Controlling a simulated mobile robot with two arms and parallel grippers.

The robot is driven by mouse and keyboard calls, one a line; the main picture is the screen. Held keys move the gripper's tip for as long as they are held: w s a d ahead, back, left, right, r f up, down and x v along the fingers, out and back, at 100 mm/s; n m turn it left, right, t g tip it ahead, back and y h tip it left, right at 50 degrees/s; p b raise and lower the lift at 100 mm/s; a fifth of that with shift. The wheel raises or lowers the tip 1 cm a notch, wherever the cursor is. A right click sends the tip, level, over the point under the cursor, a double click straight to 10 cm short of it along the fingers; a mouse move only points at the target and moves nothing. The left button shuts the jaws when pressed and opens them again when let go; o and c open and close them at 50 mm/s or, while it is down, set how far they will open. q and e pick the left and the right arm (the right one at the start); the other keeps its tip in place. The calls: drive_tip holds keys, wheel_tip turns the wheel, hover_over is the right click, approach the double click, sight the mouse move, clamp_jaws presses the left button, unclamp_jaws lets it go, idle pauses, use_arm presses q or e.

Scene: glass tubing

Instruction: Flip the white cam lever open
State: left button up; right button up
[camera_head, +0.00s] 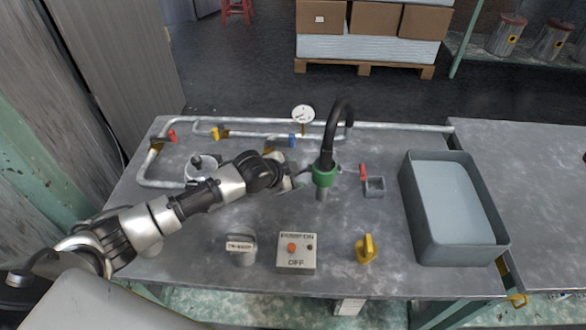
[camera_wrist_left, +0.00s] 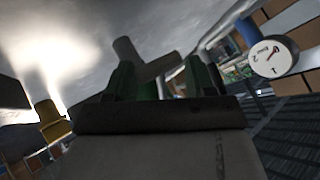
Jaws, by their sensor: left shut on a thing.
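A black hose (camera_head: 343,112) arches up from the pipework and comes down to a green collar (camera_head: 325,175) with a grey end below it, above the table. My left gripper (camera_head: 298,178) reaches to the left side of this collar. In the left wrist view, my left gripper (camera_wrist_left: 160,84) is shut on the green-collared hose end, with green visible between its fingers. A grey cylindrical piece (camera_wrist_left: 130,52) sticks out beyond the fingers. I cannot clearly pick out a white cam lever in either view. My right gripper is not in view.
Metal pipes (camera_head: 250,121) with coloured valve handles and a round gauge (camera_head: 303,114) run along the table's back. A switch box (camera_head: 296,252), a yellow handle (camera_head: 366,248) and a labelled holder (camera_head: 241,249) stand in front. A dark grey tray (camera_head: 409,205) is at right.

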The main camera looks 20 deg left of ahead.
use_arm(q)
drive_tip(key=shift+r+p, duration=0.25)
drive_tip(key=shift+p, duration=0.3)
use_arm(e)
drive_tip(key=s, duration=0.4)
use_arm(q)
wheel_tip(320, 180, up, 2)
drive_tip(key=m+g+y+p, duration=0.1)
drive_tip(key=y+p, duration=0.1)
drive_tip(key=p, duration=0.2)
drive_tip(key=y+p, duration=0.2)
drive_tip(key=p, duration=0.3)
drive_tip(key=shift+s+a+r+m+g+p, duration=0.1)
drive_tip(key=shift+a+m+g+p, duration=0.05)
drive_tip(key=shift+m+g+p, duration=0.2)
drive_tip(key=shift+r+m+y+p, duration=0.1)
drive_tip(key=shift+m+y+p, duration=0.15)
drive_tip(key=shift+y+p, duration=0.6)
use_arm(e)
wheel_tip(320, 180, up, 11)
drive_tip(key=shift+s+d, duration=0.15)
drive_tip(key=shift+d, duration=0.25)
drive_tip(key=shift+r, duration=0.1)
use_arm(q)
drive_tip(key=o, duration=0.8)
